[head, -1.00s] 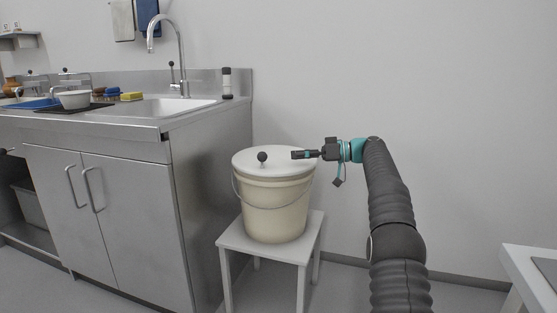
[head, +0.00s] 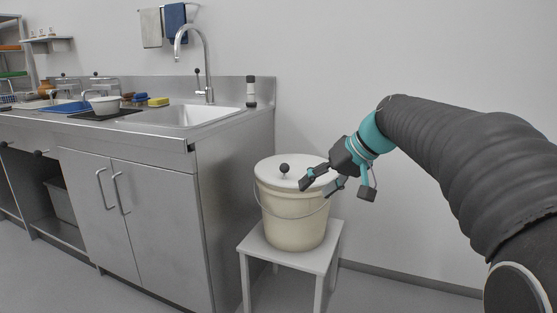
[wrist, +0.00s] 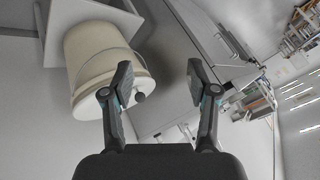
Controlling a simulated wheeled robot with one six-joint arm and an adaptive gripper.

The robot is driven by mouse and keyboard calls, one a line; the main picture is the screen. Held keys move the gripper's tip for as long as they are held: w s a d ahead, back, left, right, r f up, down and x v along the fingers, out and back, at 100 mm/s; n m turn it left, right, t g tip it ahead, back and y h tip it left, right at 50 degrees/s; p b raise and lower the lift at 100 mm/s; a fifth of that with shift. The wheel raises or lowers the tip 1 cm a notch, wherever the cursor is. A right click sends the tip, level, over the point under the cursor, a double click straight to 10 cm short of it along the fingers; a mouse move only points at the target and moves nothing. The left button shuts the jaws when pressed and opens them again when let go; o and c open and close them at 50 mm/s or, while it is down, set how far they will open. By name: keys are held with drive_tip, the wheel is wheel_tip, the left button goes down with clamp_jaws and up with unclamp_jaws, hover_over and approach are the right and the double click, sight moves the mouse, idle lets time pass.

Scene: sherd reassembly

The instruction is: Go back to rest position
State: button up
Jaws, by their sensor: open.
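My gripper (head: 322,184) is open and empty in the head view, in front of the right side of a cream bucket's lid as seen there. The bucket (head: 289,221) stands upright on a small white stool (head: 325,262). Its white lid (head: 268,168) with a black knob (head: 284,168) is on. In the wrist view the two fingers (wrist: 158,82) are spread apart with nothing between them. The bucket (wrist: 92,52) shows there behind and left of the left finger, and the knob (wrist: 140,97) shows just beside that finger.
A steel sink counter (head: 160,140) with a tall tap (head: 208,70) stands left of the stool. The wall to the right is bare.

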drive_tip(key=s+d+f+m+h+p, duration=0.1)
drive_tip(key=s+d+f+h, duration=0.2)
drive_tip(key=s, duration=1.1)
drive_tip(key=s+d+f+m+t+h+p, duration=0.1)
drive_tip(key=s+d+f+m+h+p, duration=0.1)
drive_tip(key=s+f, duration=0.7)
drive_tip(key=s+d+h, duration=0.1)
drive_tip(key=s+d, duration=0.1)
drive_tip(key=s, duration=0.3)
drive_tip(key=shift+h, duration=0.4)
